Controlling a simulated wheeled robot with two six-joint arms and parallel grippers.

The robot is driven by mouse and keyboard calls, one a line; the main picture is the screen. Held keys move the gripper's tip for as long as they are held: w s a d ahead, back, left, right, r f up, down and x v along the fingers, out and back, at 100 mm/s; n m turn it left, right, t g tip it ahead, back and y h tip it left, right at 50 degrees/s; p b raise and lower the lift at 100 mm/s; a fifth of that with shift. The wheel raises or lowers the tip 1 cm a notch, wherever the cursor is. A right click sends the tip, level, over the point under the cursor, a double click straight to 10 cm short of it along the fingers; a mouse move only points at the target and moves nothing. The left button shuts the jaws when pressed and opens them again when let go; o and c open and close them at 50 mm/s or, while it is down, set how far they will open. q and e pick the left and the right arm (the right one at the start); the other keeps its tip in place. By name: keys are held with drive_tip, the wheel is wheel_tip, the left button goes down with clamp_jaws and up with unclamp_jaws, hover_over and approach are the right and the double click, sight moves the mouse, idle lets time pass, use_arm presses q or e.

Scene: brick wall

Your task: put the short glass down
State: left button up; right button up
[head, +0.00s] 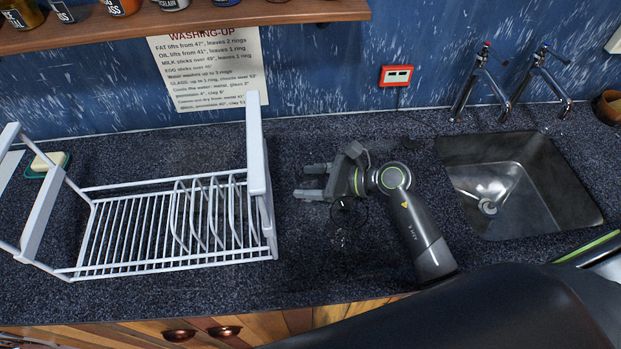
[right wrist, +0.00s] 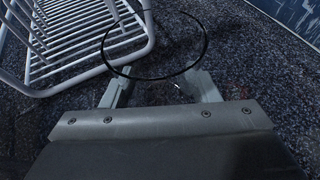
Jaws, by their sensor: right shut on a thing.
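The short glass (right wrist: 155,62) is clear, and its round dark rim shows plainly in the right wrist view. My right gripper (head: 308,182) is shut on it, with one finger on each side below the rim. In the head view the gripper points left, low over the dark counter, between the white rack and the sink. My left gripper is not in view.
A white dish rack (head: 165,267) stands close left of my right gripper and also shows in the wrist view (right wrist: 85,72). A steel sink (head: 500,178) with two taps is at the right. The speckled counter (head: 330,130) is bare behind the gripper. A soap dish (head: 37,173) sits far left.

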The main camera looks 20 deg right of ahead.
drive_tip(key=shift+f, duration=0.2)
drive_tip(key=o, duration=1.2)
drive_tip(key=shift+r, duration=0.1)
